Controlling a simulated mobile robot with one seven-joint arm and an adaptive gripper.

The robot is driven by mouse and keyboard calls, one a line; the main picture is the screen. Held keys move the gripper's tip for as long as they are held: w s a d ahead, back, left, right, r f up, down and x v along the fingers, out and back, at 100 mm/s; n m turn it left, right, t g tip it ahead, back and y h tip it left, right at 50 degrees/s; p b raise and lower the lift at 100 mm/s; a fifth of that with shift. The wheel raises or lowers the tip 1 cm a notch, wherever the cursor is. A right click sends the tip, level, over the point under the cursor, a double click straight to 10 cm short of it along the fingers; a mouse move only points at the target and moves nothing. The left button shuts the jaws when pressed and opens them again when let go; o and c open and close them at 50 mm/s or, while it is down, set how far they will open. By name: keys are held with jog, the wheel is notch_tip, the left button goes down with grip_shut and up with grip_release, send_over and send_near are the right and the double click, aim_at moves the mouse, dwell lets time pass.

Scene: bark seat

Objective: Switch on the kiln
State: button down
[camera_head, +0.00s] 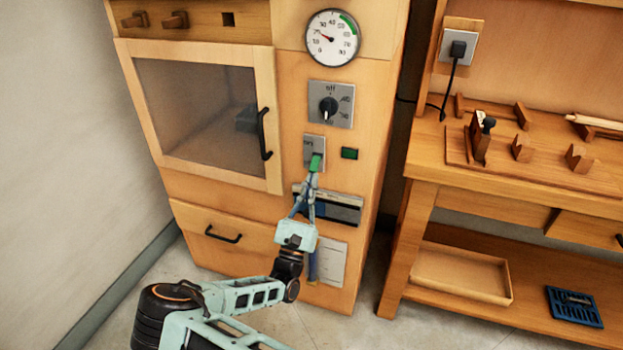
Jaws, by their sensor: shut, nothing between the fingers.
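The kiln (285,35) is a tall wooden cabinet with a windowed door (150,150) and a black door handle (264,134); the door looks closed. On its right side are a round gauge (333,38) and a black rotary dial (329,108). Below these is a grey switch plate (308,147) with a green switch part (316,161). A small green indicator (349,154) is right of the plate. My gripper (314,176) is shut and empty, its fingertips at the lower part of the switch. I cannot tell whether they touch it. The fingers partly hide the switch.
Below the switch is a slot panel (340,209) and a paper label (332,262). A drawer (190,225) is at lower left. A workbench (520,180) with tools, a tray (460,272) and a blue rack (574,306) stands at right. Floor between is narrow.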

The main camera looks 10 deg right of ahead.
jog(key=shift+s+r+g+p, duration=0.15)
jog(key=shift+r+g+p, duration=0.2)
jog(key=shift+p, duration=0.5)
jog(key=p, duration=0.2)
jog(key=r+g+y+p, duration=0.1)
jog(key=p, duration=0.2)
jog(key=r+p, duration=0.1)
jog(key=p, duration=0.2)
jog(key=shift+s+a+g, duration=0.3)
jog(key=shift+s+g, duration=0.05)
jog(key=r+g+y+p, duration=0.1)
jog(key=p, duration=0.4)
jog(key=r+g+y+p, duration=0.1)
jog(key=g+p, duration=0.1)
jog(key=p, duration=0.4)
jog(key=shift+s+a, duration=0.15)
jog(key=shift+s, duration=0.25)
jog(key=shift+f+g+y+p, duration=0.1)
jog(key=shift+g+y+p, duration=0.2)
jog(key=shift+g+p, duration=0.1)
jog(key=shift+s+a+f+b, duration=0.1)
jog(key=shift+a+f+b, duration=0.05)
jog(key=shift+f+b, duration=0.55)
jog(key=b, duration=0.2)
send_near(312, 172)
jog(key=v, duration=0.4)
jog(key=shift+s+r, duration=0.15)
jog(key=shift+r, duration=0.1)
